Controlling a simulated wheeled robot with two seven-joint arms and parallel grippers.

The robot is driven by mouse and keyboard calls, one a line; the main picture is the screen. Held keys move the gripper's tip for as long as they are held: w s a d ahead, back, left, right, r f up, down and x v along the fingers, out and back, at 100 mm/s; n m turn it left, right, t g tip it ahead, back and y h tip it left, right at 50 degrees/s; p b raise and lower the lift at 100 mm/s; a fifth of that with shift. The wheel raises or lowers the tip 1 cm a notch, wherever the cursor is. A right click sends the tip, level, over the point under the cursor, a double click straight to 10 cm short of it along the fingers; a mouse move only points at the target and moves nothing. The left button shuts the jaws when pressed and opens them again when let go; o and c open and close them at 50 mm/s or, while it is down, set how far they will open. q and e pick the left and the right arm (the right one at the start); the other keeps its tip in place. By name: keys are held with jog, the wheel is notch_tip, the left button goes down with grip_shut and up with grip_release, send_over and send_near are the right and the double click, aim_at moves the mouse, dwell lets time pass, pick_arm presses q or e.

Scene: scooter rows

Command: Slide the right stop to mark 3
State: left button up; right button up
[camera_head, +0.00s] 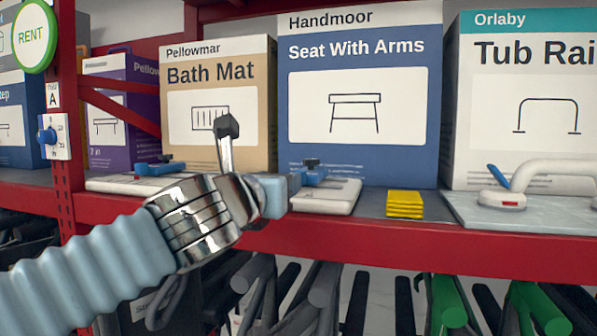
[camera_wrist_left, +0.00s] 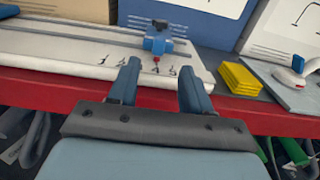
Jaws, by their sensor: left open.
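The white rail (camera_head: 330,197) lies along the shelf front and carries two blue stops. The left stop (camera_head: 158,167) is near its left part. The right stop (camera_head: 313,173), with a dark knob on top, is near the right end; it also shows in the left wrist view (camera_wrist_left: 158,42). Its red pointer is near the right-hand printed marks, which are small and partly hidden by a finger, so I cannot read its mark surely. My left gripper (camera_wrist_left: 161,72) is open and empty, its fingers just in front of the right stop, which appears between and beyond them. My right gripper is out of view.
A yellow block stack (camera_head: 405,204) stands right of the rail, then a grey board with a white handle (camera_head: 550,178). Boxes, including the blue seat box (camera_head: 365,155), stand close behind. The red shelf edge (camera_head: 430,247) runs below the rail, with scooter handles underneath.

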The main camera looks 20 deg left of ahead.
pick_arm(q)
jog(key=p, duration=0.1)
send_near(308, 174)
jog(key=w, duration=0.3)
jog(key=w+a+r, duration=0.1)
jog(key=w, duration=0.1)
jog(key=shift+w, duration=0.15)
jog(key=shift+c, duration=0.2)
grip_shut()
